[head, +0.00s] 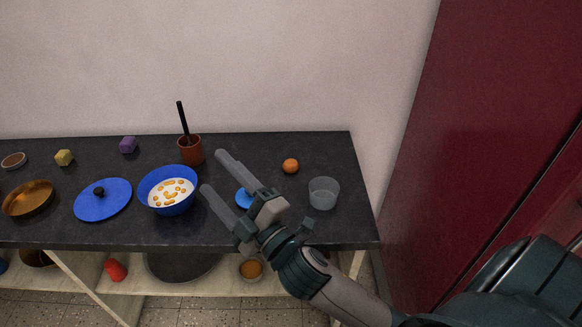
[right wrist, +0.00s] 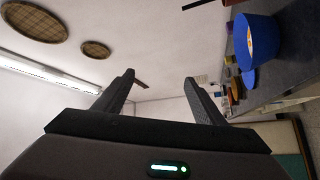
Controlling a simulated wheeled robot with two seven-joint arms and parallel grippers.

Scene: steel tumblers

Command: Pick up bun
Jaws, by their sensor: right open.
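A small round orange object (head: 290,166) sits on the dark tabletop, right of my right gripper; I cannot tell whether it is the bun or a fruit. Another round orange-brown thing (head: 250,269) is in a small dish on the lower shelf, also unclear. My right gripper (head: 214,173) is open and empty above the table, its fingers pointing up and left toward the blue bowl's right side. In the right wrist view its two fingers (right wrist: 160,82) stand apart with nothing between them. My left gripper is not in view.
The blue bowl (head: 149,202) holds white and orange contents. A dark red panel (head: 465,130) rises at right.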

